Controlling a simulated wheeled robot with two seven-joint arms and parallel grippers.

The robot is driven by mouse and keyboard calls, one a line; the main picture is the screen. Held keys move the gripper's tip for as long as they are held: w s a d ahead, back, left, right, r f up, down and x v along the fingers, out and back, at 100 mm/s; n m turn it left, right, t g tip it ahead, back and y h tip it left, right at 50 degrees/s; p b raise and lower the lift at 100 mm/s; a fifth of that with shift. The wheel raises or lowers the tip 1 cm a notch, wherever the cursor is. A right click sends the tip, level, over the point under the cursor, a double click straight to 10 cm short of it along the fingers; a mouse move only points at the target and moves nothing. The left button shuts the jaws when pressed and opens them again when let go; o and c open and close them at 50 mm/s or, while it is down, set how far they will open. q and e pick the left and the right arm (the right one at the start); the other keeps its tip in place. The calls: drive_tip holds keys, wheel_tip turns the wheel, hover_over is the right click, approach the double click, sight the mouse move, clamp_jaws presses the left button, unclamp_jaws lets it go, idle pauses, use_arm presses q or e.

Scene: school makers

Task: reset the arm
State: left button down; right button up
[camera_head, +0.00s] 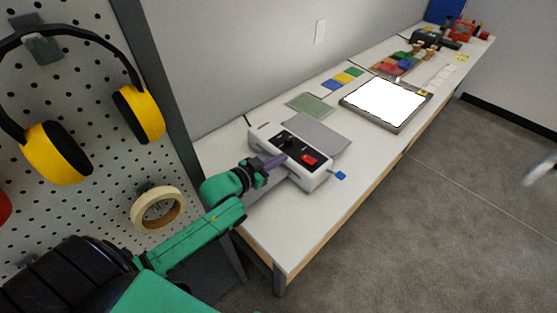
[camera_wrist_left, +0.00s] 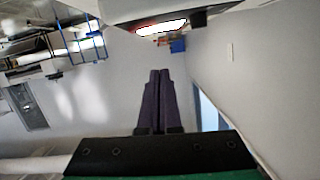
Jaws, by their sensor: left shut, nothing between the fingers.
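My left arm comes in from the left, in green and black. My left gripper (camera_head: 276,161) is shut and empty, its purple fingers over the top of a white device (camera_head: 302,179) with a dark panel and a red switch. I cannot tell whether the fingers touch it. In the left wrist view the two fingers (camera_wrist_left: 158,100) lie side by side, closed together. My right gripper is not clearly seen; a blurred pale shape shows at the right edge of the head view.
The long white table (camera_head: 345,207) runs to the back right. It bears a grey mat (camera_head: 320,134), a bright light panel (camera_head: 385,101) and coloured swatches (camera_head: 343,79). A pegboard at left holds yellow earmuffs (camera_head: 55,153) and a tape roll (camera_head: 143,212). Grey floor is open at right.

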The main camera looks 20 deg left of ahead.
use_arm(q)
drive_tip(key=shift+s+r, duration=0.1)
idle(0.4)
drive_tip(key=s+a+f+n+g+y, duration=0.1)
drive_tip(key=s+f+n+g+y, duration=0.3)
drive_tip(key=s, duration=0.7)
drive_tip(key=s+a+f+m+g+y, duration=0.1)
drive_tip(key=s+f+g, duration=0.2)
drive_tip(key=s+g, duration=0.5)
drive_tip(key=s+f+b, duration=0.1)
drive_tip(key=s+f, duration=0.1)
drive_tip(key=f, duration=0.9)
drive_tip(key=s+f, duration=0.2)
drive_tip(key=f, duration=0.9)
drive_tip(key=s+a+f+g, duration=0.1)
drive_tip(key=s+a+f, duration=0.1)
drive_tip(key=s+f, duration=1.5)
drive_tip(key=shift+s+a+f+b, duration=0.25)
drive_tip(key=shift+s+b, duration=0.1)
drive_tip(key=shift+b, duration=0.1)
